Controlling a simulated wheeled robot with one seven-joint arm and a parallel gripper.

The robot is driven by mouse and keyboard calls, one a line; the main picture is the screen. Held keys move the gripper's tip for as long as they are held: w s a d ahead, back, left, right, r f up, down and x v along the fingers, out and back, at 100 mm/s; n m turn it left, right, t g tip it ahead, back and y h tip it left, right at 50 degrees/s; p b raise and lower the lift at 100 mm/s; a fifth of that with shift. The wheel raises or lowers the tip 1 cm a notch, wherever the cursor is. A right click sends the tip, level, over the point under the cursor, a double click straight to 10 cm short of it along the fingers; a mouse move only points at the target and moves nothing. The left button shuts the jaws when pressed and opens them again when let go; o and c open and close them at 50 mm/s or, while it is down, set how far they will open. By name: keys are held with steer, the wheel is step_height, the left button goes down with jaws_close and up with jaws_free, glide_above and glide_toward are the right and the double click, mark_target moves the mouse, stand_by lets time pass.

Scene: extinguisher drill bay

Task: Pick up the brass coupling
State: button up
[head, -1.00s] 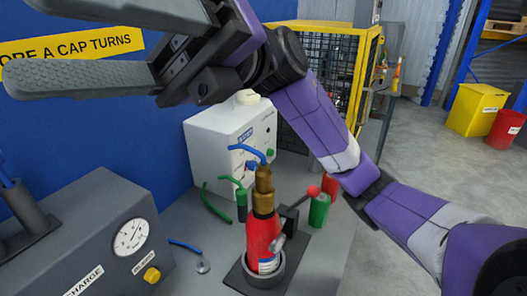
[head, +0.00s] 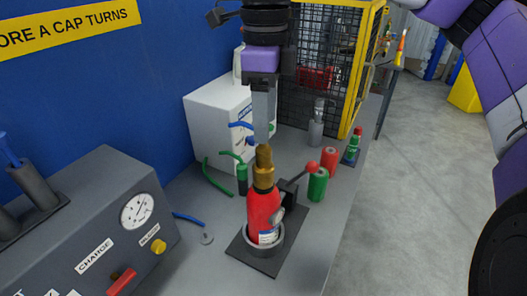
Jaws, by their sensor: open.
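The brass coupling (head: 264,172) is upright on top of a red extinguisher bottle (head: 263,212). The bottle stands in a grey ring holder (head: 262,252) on a dark plate on the bench. My gripper (head: 264,136) points down directly above the coupling in the picture. Its fingers are seen edge-on, one in front of the other, so the space between them is hidden. The gripper is open. The fingertips end close to the coupling's top; I cannot tell whether they overlap it in depth.
A lever with a red knob (head: 312,167) stands right beside the bottle. Green (head: 318,185) and red (head: 330,160) cylinders stand behind it. A white box (head: 215,120) with hoses and a yellow-framed cage (head: 362,70) are behind. A grey gauge console (head: 90,225) is at left.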

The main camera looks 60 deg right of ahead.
mark_target(264, 146)
steer(key=shift+w+f+p, duration=0.1)
steer(key=shift+f+p, duration=0.85)
steer(key=shift+f, duration=2.25)
jaws_close()
